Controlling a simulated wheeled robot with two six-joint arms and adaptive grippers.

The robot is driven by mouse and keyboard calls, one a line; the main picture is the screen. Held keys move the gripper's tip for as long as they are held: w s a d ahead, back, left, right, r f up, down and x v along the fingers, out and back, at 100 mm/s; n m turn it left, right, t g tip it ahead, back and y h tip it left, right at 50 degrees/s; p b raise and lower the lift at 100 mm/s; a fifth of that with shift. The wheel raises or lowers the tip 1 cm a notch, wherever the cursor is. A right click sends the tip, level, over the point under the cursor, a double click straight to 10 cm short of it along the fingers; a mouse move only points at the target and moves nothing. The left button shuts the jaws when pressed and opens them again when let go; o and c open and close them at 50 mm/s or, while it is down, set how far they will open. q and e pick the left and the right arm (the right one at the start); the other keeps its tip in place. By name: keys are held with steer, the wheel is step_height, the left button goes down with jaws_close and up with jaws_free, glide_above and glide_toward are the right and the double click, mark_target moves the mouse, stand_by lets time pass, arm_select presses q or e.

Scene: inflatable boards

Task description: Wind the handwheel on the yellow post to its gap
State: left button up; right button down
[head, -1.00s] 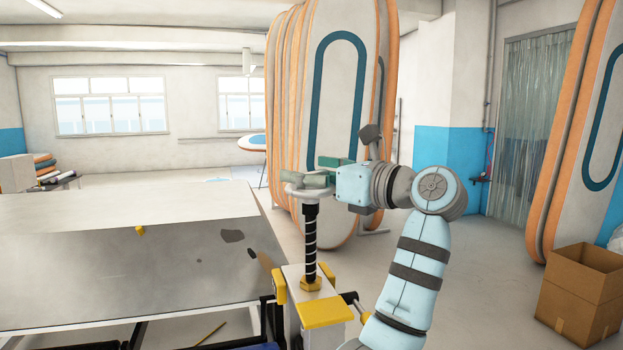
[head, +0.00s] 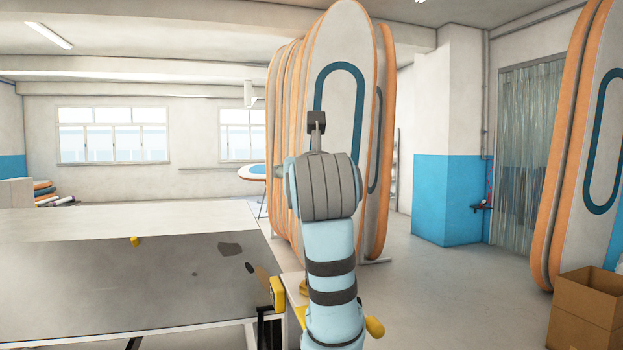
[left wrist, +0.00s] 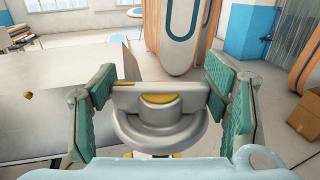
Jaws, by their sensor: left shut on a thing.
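The handwheel (left wrist: 160,121) is pale grey with a yellow hub and a flat crossbar, seen from close up in the left wrist view. My left gripper (left wrist: 161,92) has its green-padded fingers on either side of the wheel, shut on it at the crossbar. In the head view my left arm stands upright in front and hides the gripper, the wheel and the threaded screw. Only bits of the yellow post (head: 303,287) show beside the arm. The gap is hidden by the arm. My right gripper is not in view.
A grey-topped table (head: 130,222) with a small yellow knob (head: 135,241) fills the left. Tall orange-edged boards (head: 285,120) stand behind the arm. A cardboard box (head: 590,305) sits at the lower right. Floor between the boards and box is clear.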

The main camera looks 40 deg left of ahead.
arm_select(q)
steer(key=shift+r+m+t+h, duration=0.15)
steer(key=shift+m+t+h, duration=0.25)
steer(key=shift+t+h, duration=0.15)
steer(key=o, duration=1.2)
steer(key=shift+s, duration=0.1)
steer(key=v, duration=1.2)
steer(key=shift+a, duration=0.1)
